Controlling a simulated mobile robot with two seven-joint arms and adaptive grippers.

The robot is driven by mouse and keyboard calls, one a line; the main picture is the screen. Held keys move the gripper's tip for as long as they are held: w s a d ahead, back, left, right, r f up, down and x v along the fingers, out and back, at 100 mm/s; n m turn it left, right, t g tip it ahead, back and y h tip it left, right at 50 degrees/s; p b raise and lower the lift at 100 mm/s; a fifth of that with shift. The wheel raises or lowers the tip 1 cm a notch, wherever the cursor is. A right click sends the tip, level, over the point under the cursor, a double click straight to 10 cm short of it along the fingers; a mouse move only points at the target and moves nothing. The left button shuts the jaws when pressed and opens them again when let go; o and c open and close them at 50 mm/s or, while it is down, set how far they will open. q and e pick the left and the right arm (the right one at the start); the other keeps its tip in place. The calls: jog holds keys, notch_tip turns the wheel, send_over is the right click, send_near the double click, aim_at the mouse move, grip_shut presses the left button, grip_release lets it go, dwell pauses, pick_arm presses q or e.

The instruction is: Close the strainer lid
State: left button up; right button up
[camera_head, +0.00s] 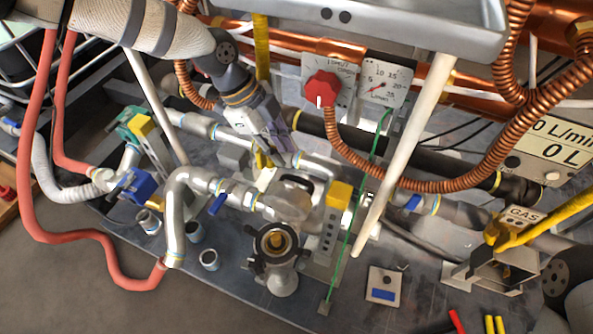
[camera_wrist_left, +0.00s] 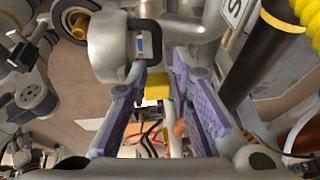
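The strainer (camera_head: 283,284) stands low in the middle of the head view. Its round mouth is open, with a brass-coloured core inside. A rounded grey metal part with a dark handle (camera_head: 295,183) is just above the mouth; it looks like the lid, swung back. In the left wrist view the grey cylinder (camera_wrist_left: 108,48) with the dark handle is at upper left, beside the open mouth (camera_wrist_left: 77,20). My left gripper (camera_head: 276,157) is just above the handle. Its purple-padded fingers (camera_wrist_left: 164,103) are apart, with nothing seen held between them.
A white slanted pole (camera_head: 405,150) and a thin green wire (camera_head: 361,200) run right of the strainer. Grey pipes with blue valve handles (camera_head: 218,204) lie left. A red dial (camera_head: 321,88) and copper coils (camera_head: 450,184) are behind. The red hose (camera_head: 36,226) curves at left.

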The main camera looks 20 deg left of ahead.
aim_at(297, 178)
pick_arm(q)
jog(key=x, duration=0.2)
jog(key=b+x, duration=0.1)
jog(key=x, duration=0.4)
jog(key=shift+s+d+f, duration=0.15)
jog(key=shift+s+f, duration=0.1)
grip_shut()
